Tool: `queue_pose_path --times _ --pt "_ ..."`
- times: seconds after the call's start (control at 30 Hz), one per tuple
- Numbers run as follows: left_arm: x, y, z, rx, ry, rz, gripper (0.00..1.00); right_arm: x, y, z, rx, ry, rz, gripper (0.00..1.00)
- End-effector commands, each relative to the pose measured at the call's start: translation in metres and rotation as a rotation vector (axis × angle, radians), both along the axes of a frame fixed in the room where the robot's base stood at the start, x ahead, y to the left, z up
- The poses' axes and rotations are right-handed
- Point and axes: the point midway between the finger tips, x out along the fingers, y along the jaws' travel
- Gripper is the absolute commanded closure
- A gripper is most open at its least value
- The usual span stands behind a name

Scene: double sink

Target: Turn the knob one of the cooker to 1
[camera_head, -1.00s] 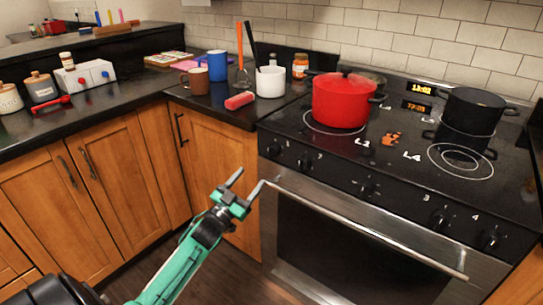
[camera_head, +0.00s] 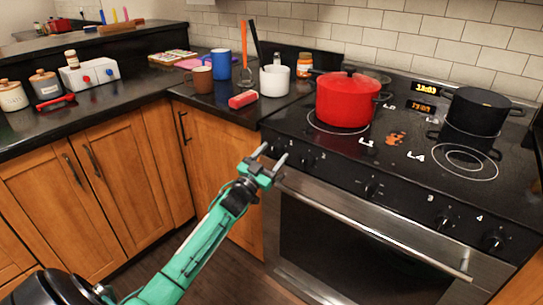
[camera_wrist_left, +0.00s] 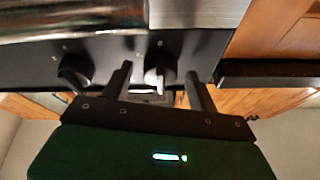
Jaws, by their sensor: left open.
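The cooker (camera_head: 385,205) has a black front panel with a row of black knobs. Knob one is the leftmost, largely hidden by my left gripper (camera_head: 273,153) in the head view. In the left wrist view, a knob (camera_wrist_left: 158,68) lies between the two open fingers of my left gripper (camera_wrist_left: 159,82), beyond their tips or level with them; I cannot tell whether they touch it. A second knob (camera_wrist_left: 75,72) is to its left, outside the fingers; knob two (camera_head: 306,160) also shows in the head view. My right gripper is not in view.
The steel oven handle (camera_head: 370,228) runs below the knobs. A red pot (camera_head: 343,102) and a black pot (camera_head: 475,110) stand on the cooktop. Wooden cabinets (camera_head: 222,165) are left of the cooker. Mugs and a white cup (camera_head: 274,82) stand on the counter.

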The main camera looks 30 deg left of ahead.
Motion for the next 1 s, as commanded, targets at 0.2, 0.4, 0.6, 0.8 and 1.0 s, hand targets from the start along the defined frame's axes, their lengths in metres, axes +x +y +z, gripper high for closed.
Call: queue_pose_path --times 0.2,0.4,0.6,0.8,1.0 --pt "0.000 0.000 0.000 0.000 0.000 0.000 0.68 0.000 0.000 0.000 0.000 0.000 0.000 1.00" --pt "0.000 0.000 0.000 0.002 0.000 0.000 0.84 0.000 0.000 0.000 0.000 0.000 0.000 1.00" --pt "0.000 0.001 0.000 0.035 -0.002 0.000 0.84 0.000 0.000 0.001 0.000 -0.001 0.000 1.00" --pt "0.000 0.002 0.001 0.135 -0.010 0.000 0.84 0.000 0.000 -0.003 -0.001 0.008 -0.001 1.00" --pt "0.000 0.004 0.002 0.302 -0.023 0.000 0.84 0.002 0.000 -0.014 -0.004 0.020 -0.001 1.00"
